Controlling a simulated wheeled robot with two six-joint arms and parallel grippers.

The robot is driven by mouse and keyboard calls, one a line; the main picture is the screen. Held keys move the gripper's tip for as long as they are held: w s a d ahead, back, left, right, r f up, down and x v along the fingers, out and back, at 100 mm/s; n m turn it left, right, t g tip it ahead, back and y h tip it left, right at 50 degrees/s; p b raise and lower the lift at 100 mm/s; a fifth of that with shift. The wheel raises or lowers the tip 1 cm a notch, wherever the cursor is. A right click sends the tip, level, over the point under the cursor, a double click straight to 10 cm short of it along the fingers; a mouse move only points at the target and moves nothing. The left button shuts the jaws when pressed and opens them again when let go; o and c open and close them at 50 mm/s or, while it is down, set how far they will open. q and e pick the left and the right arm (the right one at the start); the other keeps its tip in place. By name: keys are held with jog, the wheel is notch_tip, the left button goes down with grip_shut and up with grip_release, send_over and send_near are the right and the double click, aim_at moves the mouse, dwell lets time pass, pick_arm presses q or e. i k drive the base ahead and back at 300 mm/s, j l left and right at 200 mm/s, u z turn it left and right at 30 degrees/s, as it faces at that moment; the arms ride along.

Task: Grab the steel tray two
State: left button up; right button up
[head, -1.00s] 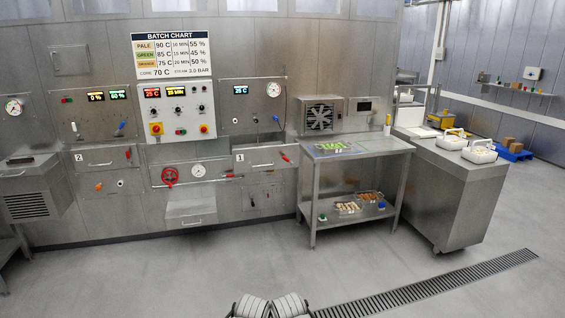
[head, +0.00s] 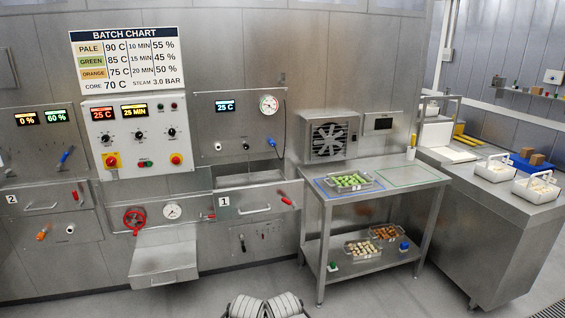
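Several steel trays are in view, and I cannot tell which one is tray two. A steel tray with green pasta (head: 349,191) sits on the steel table's top, on a blue-outlined area at the left. A steel tray with pale pasta (head: 363,256) and a steel tray with orange pasta (head: 385,239) sit side by side on the table's lower shelf. My arm parts show at the bottom edge, but no gripper fingers are visible. Both grippers are out of view, and none of the trays is seen being touched.
The steel table (head: 420,172) has a bare green-outlined area at its right. A steel counter (head: 510,200) with white handled containers stands to the right. A wall cabinet holds drawer 1 (head: 252,205) and drawer 2 (head: 42,203).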

aim_at(354, 180)
jog(key=i+z, duration=0.25)
jog(key=i, duration=0.2)
jog(key=i+j+z, duration=0.2)
jog(key=i, duration=0.25)
jog(key=i+j+z, duration=0.25)
jog(key=i, duration=0.15)
jog(key=i+j+z, duration=0.5)
jog(key=i+z, duration=0.15)
jog(key=i, duration=0.2)
jog(key=i+l, duration=0.3)
